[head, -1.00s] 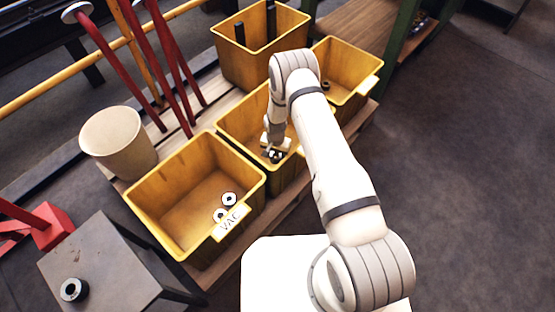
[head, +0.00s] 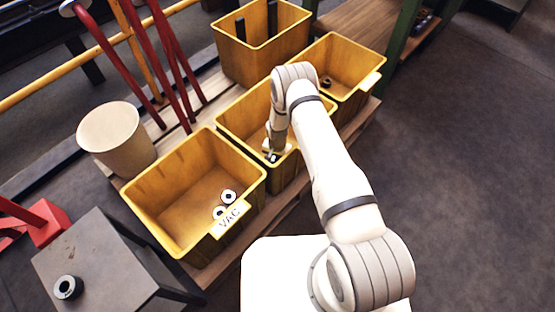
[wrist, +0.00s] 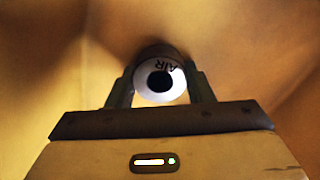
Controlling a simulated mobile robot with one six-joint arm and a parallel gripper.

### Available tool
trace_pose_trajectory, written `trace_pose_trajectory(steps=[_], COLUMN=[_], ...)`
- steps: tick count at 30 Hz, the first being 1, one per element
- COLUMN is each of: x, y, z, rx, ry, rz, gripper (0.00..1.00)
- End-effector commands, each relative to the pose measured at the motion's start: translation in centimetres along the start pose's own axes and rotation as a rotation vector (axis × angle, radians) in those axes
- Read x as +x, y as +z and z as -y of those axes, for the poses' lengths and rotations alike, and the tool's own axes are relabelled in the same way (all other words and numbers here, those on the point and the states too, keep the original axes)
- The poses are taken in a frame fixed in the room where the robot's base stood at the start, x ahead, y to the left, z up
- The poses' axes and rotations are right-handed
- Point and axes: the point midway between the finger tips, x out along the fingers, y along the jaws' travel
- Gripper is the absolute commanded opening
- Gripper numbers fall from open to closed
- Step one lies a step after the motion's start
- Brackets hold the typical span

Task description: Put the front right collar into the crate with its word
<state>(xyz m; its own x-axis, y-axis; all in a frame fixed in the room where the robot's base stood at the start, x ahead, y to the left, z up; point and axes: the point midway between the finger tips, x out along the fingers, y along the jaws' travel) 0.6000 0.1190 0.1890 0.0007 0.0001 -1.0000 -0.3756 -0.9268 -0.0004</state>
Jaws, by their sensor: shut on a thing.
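My gripper (head: 272,157) reaches down inside the middle yellow crate (head: 232,128). In the wrist view it is shut on a collar (wrist: 146,91), a short ring with a white face, a dark bore and the word AIR. Yellow crate walls surround the collar there. The middle crate's label is hidden behind my arm in the head view. The near crate (head: 150,222) has a label reading VAC (head: 231,218) and holds two collars (head: 228,196). Another collar (head: 68,287) sits on the dark stand at the lower left.
A third yellow crate (head: 352,50) at the upper right holds a dark collar (head: 327,82). A taller crate (head: 262,60) holds dark bars. A beige bucket (head: 117,140) and red bars (head: 168,75) stand at the left. The floor at right is clear.

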Motion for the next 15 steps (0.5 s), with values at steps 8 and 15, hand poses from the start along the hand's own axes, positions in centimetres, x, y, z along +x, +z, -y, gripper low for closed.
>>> trace_pose_trajectory(steps=[8,15], x=[0.09,0.09], y=[-0.03,-0.04], z=[-0.03,-0.06], rx=[0.001,0.001], ry=[0.0,0.0], rz=[0.0,0.0], gripper=[0.65,0.69])
